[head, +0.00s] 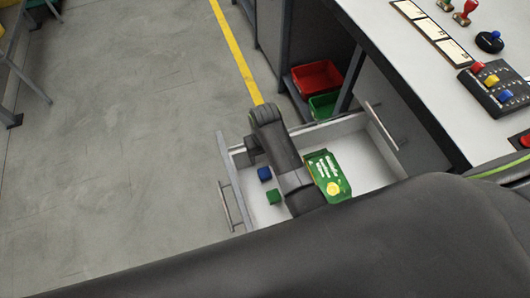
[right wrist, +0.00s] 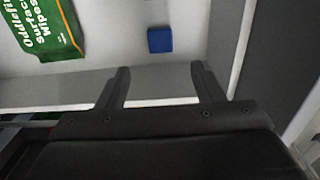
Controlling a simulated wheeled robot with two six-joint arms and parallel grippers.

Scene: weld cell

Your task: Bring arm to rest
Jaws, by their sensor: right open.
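My right gripper (right wrist: 162,76) is open, with nothing between its two fingers. In the head view my right arm reaches over the open white drawer (head: 228,158) and hides part of its inside. A blue cube (head: 264,174) lies in the drawer; in the right wrist view the blue cube (right wrist: 160,40) is beyond the fingertips, apart from them. A green cube (head: 273,196) lies close to it. A green wipes packet (head: 327,176) lies right of my arm, and it shows at upper left in the right wrist view (right wrist: 45,28). My left gripper is not in view.
A white-topped bench (head: 420,75) stands at right with a button box (head: 495,88), stamps and cards on it. A red bin (head: 316,76) and a green bin (head: 323,105) sit beyond the drawer.

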